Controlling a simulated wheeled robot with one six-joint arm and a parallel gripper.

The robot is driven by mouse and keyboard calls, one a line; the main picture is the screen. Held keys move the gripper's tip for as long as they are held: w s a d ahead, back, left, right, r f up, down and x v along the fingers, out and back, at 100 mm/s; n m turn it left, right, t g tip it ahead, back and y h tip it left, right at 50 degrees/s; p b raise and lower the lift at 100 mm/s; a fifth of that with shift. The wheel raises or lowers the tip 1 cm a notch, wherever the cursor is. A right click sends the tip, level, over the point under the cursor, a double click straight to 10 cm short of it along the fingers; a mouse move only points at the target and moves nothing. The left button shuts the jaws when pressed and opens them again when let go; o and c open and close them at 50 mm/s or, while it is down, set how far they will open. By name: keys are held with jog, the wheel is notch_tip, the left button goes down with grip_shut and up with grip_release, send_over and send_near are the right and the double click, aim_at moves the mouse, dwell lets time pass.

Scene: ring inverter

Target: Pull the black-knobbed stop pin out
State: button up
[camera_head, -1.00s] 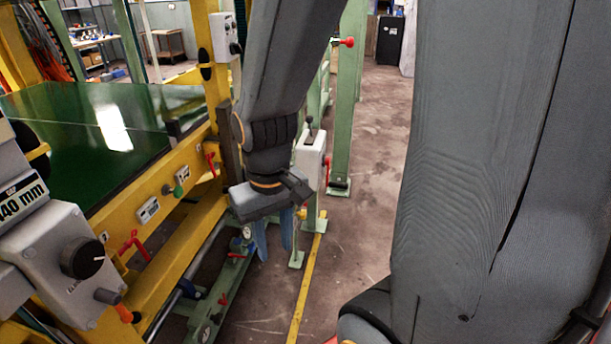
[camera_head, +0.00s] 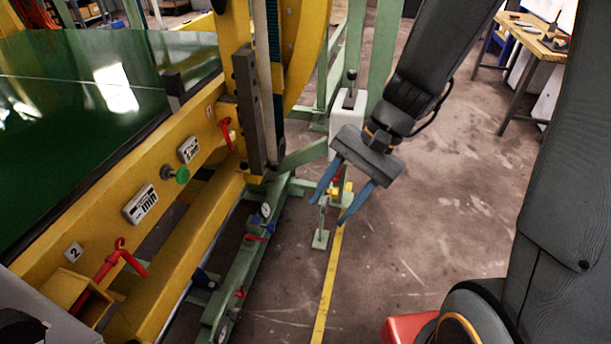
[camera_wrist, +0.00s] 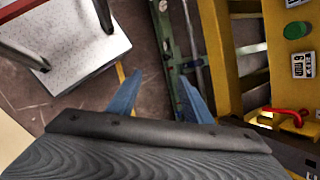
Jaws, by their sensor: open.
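I cannot make out a stop pin with certainty. A black knob (camera_head: 351,75) tops a short stem on a pale box on a green post, behind my gripper in the head view; I cannot tell whether it is the pin. My gripper (camera_head: 329,213) hangs in front of this box, its two blue fingers spread and empty, pointing down and left. In the wrist view my gripper (camera_wrist: 161,76) also shows open, with floor and a green rail beyond the fingers and nothing between them.
A yellow frame (camera_head: 165,190) with a green table top (camera_head: 70,110) fills the left. Red hooked handles (camera_head: 115,258) and a green button (camera_head: 182,175) are on its side. A green base rail (camera_head: 245,265) lies low. Open floor (camera_head: 440,230) lies at right; a wooden workbench (camera_head: 540,38) stands behind.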

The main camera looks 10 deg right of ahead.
jog(key=w+a+f+m+t+y+b, duration=0.1)
jog(key=w+a+f+m+y+b, duration=0.15)
jog(key=w, duration=0.35)
jog(key=w+a+f+m+t+y+b, duration=0.2)
jog(key=w+f+m+b, duration=0.2)
jog(key=w, duration=0.1)
jog(key=m+t+y+b, duration=0.2)
jog(key=m+t+b, duration=0.3)
send_near(279, 166)
jog(key=a, duration=0.1)
jog(key=x, duration=0.7)
jog(key=shift+w+a+f, duration=0.2)
jog(key=shift+a+f, duration=0.05)
grip_shut()
jog(key=s+d+p, duration=0.1)
jog(key=s+d, duration=0.2)
jog(key=d, duration=0.6)
jog(key=shift+s+d, duration=0.2)
jog(key=shift+s, duration=0.05)
jog(key=shift+d, duration=0.1)
dwell(0.4)
